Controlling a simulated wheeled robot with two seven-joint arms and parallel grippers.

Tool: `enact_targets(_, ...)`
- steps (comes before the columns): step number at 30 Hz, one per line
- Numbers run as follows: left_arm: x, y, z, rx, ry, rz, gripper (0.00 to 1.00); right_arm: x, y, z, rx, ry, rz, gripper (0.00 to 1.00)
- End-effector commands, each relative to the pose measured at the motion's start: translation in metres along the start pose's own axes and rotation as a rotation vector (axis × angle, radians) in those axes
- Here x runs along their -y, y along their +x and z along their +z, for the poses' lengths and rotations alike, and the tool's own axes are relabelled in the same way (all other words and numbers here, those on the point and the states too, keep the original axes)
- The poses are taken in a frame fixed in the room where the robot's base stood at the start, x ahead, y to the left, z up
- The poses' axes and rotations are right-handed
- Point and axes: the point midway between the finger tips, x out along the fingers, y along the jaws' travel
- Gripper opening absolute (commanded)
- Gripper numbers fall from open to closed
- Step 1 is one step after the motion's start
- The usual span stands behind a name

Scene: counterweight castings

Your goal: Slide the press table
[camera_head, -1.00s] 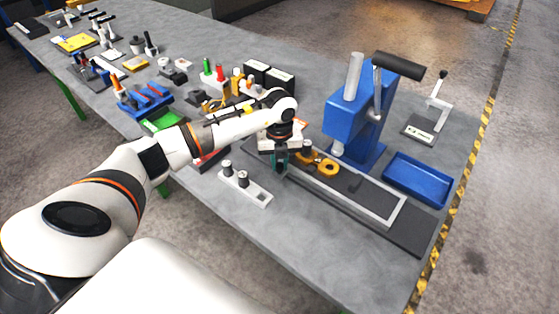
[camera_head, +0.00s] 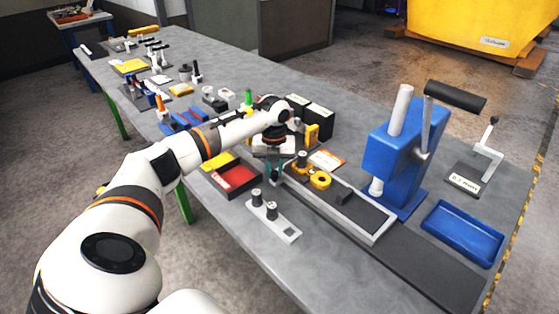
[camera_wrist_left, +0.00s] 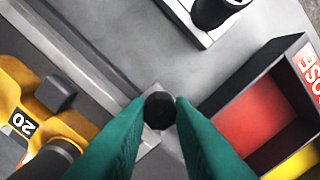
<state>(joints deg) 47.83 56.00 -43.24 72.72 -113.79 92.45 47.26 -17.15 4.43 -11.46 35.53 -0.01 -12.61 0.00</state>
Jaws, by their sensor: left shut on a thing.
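The press table is a silver-framed tray (camera_head: 368,238) with a dark top, on a long dark base (camera_head: 445,282) beside the blue press (camera_head: 392,160). A yellow casting (camera_head: 320,181) lies on it; the wrist view shows the casting marked 20 (camera_wrist_left: 20,122) and a dark block (camera_wrist_left: 57,95). My left gripper (camera_head: 273,172) is at the tray's far-left end. In the wrist view its green fingers (camera_wrist_left: 160,112) are shut on a black round knob (camera_wrist_left: 159,110) at the tray's corner. My right gripper is not in view.
A plate with two dark posts (camera_head: 272,217) stands close in front of the gripper. A red and yellow bin (camera_head: 235,181) is left of it. Black boxes (camera_head: 310,118) stand behind. A blue tray (camera_head: 463,232) lies right of the press. The base is bare at its right end.

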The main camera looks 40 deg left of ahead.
Motion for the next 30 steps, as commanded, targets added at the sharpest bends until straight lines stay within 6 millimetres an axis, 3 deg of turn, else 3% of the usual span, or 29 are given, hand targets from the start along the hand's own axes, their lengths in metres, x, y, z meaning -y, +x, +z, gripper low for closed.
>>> enact_targets(3,0.002,-0.004,-0.004,-0.01,-0.006,0.0,0.0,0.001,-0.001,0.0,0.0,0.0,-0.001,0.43)
enact_targets(4,0.003,-0.004,-0.004,-0.011,-0.007,0.0,0.24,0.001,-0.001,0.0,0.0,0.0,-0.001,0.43)
enact_targets(8,0.002,-0.003,-0.003,-0.009,-0.006,0.0,0.43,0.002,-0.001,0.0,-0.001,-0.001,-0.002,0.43)
enact_targets(16,0.001,-0.003,-0.002,-0.006,-0.003,0.0,0.43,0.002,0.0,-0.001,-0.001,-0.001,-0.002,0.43)
enact_targets(20,0.0,-0.012,-0.002,-0.009,-0.002,0.003,0.43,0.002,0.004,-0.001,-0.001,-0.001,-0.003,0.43)
enact_targets(30,0.001,-0.079,-0.003,-0.01,-0.004,0.004,0.43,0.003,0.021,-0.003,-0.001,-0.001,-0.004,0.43)
